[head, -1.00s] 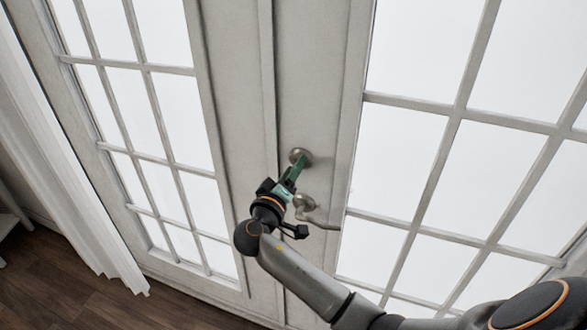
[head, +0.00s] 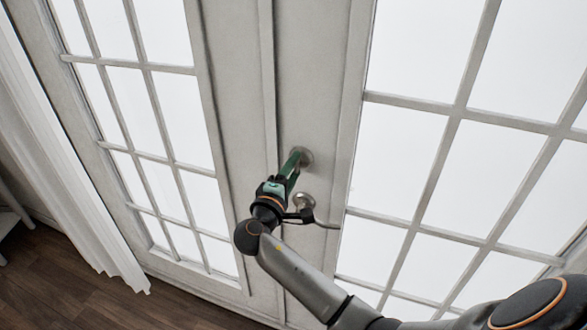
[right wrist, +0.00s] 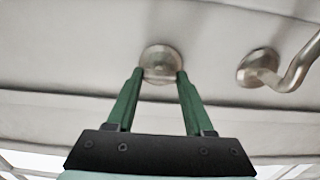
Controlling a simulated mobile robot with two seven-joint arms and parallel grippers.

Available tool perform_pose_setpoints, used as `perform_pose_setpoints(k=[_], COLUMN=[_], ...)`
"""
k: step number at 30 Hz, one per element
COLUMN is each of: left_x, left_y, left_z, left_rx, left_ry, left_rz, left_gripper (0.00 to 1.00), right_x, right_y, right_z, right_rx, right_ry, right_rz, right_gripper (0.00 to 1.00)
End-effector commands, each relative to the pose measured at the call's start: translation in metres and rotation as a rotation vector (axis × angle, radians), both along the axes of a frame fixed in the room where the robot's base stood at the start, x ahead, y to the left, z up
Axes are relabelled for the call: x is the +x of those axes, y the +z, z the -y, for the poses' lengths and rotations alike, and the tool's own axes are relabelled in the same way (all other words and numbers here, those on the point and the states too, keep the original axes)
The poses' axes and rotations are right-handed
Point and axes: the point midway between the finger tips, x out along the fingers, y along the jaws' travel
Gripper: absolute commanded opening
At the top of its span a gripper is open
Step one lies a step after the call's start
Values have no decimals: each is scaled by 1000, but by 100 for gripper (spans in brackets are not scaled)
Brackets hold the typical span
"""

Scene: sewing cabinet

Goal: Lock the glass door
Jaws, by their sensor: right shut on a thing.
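The glass door (head: 325,80) is a pale, white-grey double door with gridded panes, and its two leaves meet at the centre. A round metal lock knob (head: 306,157) sits on the right leaf above the lever handle (head: 305,202). My right gripper (head: 296,157) reaches up to the lock knob from below left. The lever handle (right wrist: 262,68) is to the right there, apart from the fingers. My left gripper is not in view.
The lever handle sticks out close to my right wrist. A white curtain (head: 70,190) hangs at the left over a dark wood floor (head: 85,305). The space in front of the left leaf is clear.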

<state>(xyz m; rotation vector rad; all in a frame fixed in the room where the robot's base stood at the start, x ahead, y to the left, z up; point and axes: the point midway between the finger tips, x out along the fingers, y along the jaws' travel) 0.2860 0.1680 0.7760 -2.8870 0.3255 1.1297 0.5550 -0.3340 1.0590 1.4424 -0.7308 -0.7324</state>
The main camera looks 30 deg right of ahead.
Motion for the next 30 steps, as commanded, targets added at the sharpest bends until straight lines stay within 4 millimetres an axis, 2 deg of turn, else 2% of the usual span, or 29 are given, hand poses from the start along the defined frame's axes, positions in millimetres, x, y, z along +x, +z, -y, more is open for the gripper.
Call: perform_pose_setpoints(k=[14, 15, 23, 30], left_x=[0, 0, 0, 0], left_y=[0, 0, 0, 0], left_z=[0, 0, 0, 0], left_rx=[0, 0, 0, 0], left_ry=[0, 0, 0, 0], left_rz=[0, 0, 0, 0], left_gripper=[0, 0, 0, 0], right_x=[0, 0, 0, 0], right_y=[0, 0, 0, 0], right_z=[0, 0, 0, -1], right_rx=[-10, -10, -9, -8], right_ry=[1, 1, 1, 1], right_rz=[-14, -14, -12, -11], right_gripper=[0, 55, 82, 82])
